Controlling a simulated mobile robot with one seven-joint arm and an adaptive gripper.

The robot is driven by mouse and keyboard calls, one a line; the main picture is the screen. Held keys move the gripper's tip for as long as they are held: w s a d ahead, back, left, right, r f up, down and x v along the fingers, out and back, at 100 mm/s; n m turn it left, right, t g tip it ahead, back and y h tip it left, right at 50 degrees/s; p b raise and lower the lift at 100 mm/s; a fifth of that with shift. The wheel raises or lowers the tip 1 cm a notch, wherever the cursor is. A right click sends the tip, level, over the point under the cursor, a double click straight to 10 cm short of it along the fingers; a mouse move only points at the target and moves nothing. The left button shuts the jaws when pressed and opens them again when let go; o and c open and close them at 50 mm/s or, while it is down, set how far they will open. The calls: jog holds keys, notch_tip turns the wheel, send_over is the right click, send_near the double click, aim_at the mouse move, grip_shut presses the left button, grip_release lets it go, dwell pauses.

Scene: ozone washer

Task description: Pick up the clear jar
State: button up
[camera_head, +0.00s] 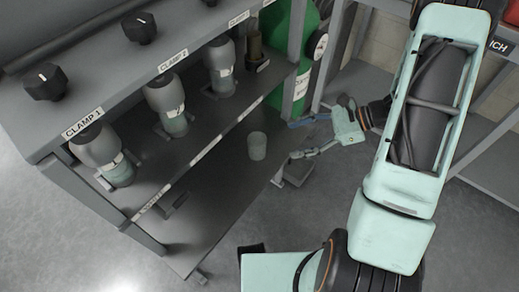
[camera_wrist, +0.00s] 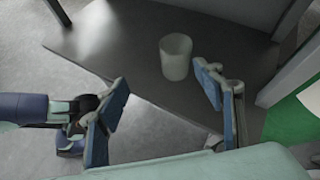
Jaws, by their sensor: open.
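The clear jar (camera_head: 257,146) stands upright on the dark lower shelf of the washer frame, near the shelf's right front edge. In the wrist view the jar (camera_wrist: 175,57) is beyond the fingertips, nearer the right finger, and apart from both. My gripper (camera_head: 300,139) is to the right of the jar, its fingers pointing left toward it. In the wrist view my gripper (camera_wrist: 160,90) has its two blue-padded fingers spread wide with nothing between them.
The upper deck carries black knobs and clamp labels (camera_head: 83,123). A grey post (camera_head: 295,55) and a green cylinder (camera_head: 307,45) stand to the right.

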aim_at(257, 147)
jog(key=f+m+t, duration=0.1)
jog(key=f, duration=0.1)
jog(key=w+a+f+m+y+b, duration=0.1)
jog(key=w+a+f+m+t+y+b, duration=0.1)
jog(key=f+m, duration=0.1)
jog(key=shift+w+a+f+t, duration=0.2)
jog(key=shift+f+t, duration=0.1)
jog(key=shift+f, duration=0.05)
jog(key=b+x, duration=0.1)
jog(key=x, duration=0.3)
jog(key=shift+w+a, duration=0.1)
jog(key=shift+a, duration=0.2)
jog(key=x, duration=0.1)
jog(key=b+x, duration=0.1)
jog(key=x, duration=0.1)
jog(key=s+b+x, duration=0.1)
jog(key=x, duration=0.1)
jog(key=shift+f, duration=0.2)
jog(key=shift+w+a, duration=0.2)
jog(key=shift+a, duration=0.15)
jog(key=c, duration=1.3)
jog(key=shift+c, duration=0.4)
